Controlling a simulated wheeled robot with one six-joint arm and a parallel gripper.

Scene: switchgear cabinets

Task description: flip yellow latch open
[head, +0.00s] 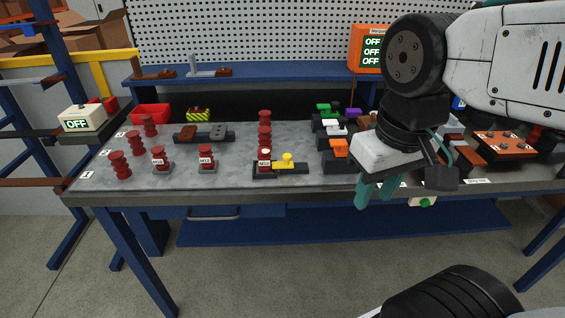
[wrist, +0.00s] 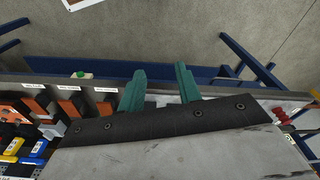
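The yellow latch (head: 290,165) is a small yellow bar with a round knob on top. It lies on a dark base near the front edge of the workbench, just right of a red insulator labelled M10 (head: 265,160). My gripper (head: 373,198), with teal fingers, hangs to the right of the latch near the bench's front edge, clear of it. In the wrist view the two fingers (wrist: 160,75) are spread apart with nothing between them. I cannot make out the latch in the wrist view.
The grey bench top (head: 225,175) is clear around the latch's left front. Several red insulators stand to the left. Coloured latch blocks, including an orange one (head: 339,146), stand right of the latch. An orange box reading OFF (head: 371,50) is behind.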

